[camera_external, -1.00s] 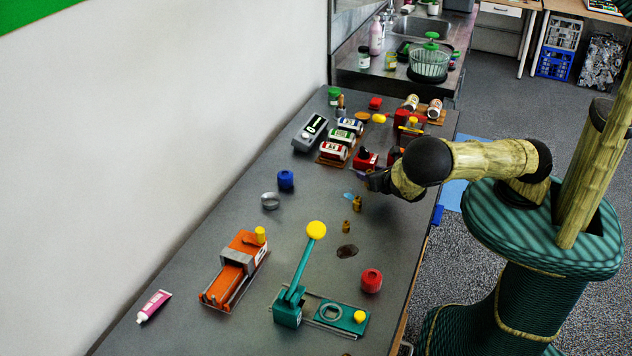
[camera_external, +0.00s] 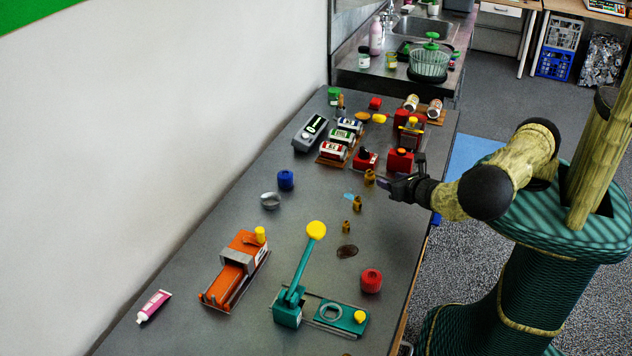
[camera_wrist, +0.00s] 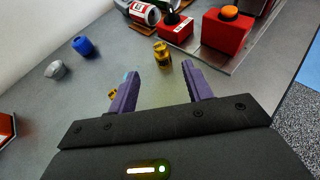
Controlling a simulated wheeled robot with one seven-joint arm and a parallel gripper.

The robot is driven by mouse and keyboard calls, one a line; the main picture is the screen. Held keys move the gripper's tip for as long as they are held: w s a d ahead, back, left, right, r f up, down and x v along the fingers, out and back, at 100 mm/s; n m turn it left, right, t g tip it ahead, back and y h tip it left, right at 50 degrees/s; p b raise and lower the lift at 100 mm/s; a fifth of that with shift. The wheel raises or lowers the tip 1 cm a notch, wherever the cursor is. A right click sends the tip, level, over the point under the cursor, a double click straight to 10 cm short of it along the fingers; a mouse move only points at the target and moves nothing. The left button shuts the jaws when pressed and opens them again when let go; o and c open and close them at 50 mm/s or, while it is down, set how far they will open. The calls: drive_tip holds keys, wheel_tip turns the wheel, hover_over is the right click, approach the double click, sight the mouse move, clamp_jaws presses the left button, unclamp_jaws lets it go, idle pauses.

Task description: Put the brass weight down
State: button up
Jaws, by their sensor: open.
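The largest brass weight (camera_external: 369,179) stands upright on the grey bench, in front of two red boxes. In the wrist view the brass weight (camera_wrist: 162,55) is just beyond the fingertips, apart from both fingers. My gripper (camera_external: 384,186) is open and empty to the right of it, low over the bench; its purple fingers (camera_wrist: 160,73) are spread in the wrist view. Two smaller brass weights, a middle one (camera_external: 357,204) and a small one (camera_external: 347,226), stand in a row nearer the camera. One smaller weight (camera_wrist: 113,93) shows partly beside the left finger.
A red box with a black knob (camera_external: 366,161) and one with an orange button (camera_wrist: 227,32) stand behind the weight. A teal lever press (camera_external: 287,315) and red knob (camera_external: 371,280) are nearer.

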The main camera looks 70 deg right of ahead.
idle(0.6)
drive_tip(key=shift+s+f, duration=0.1)
drive_tip(key=shift+f, duration=0.05)
drive_tip(key=s+f+m+g+y, duration=0.1)
drive_tip(key=m, duration=0.1)
drive_tip(key=s+f+m+g, duration=0.1)
drive_tip(key=m+g, duration=0.1)
drive_tip(key=m, duration=0.1)
drive_tip(key=s+f+m+g+y, duration=0.1)
drive_tip(key=m+g, duration=0.1)
drive_tip(key=m, duration=0.1)
drive_tip(key=shift+a+y, duration=0.15)
drive_tip(key=shift+y, duration=0.15)
drive_tip(key=m+g+y, duration=0.1)
drive_tip(key=m, duration=0.1)
drive_tip(key=a+r+m+g+y, duration=0.1)
drive_tip(key=m, duration=0.1)
drive_tip(key=s+a+r+m+y, duration=0.1)
drive_tip(key=m, duration=0.1)
drive_tip(key=shift+s+a+g, duration=0.1)
drive_tip(key=shift+g, duration=0.3)
drive_tip(key=s+d+r+m+y, duration=0.1)
drive_tip(key=d+r+m+y, duration=0.2)
drive_tip(key=r+m, duration=1)
wheel_tip(320, 180, up, 4)
drive_tip(key=shift+s+d+r+m, duration=0.25)
drive_tip(key=shift+d+m, duration=0.15)
drive_tip(key=shift+d, duration=0.45)
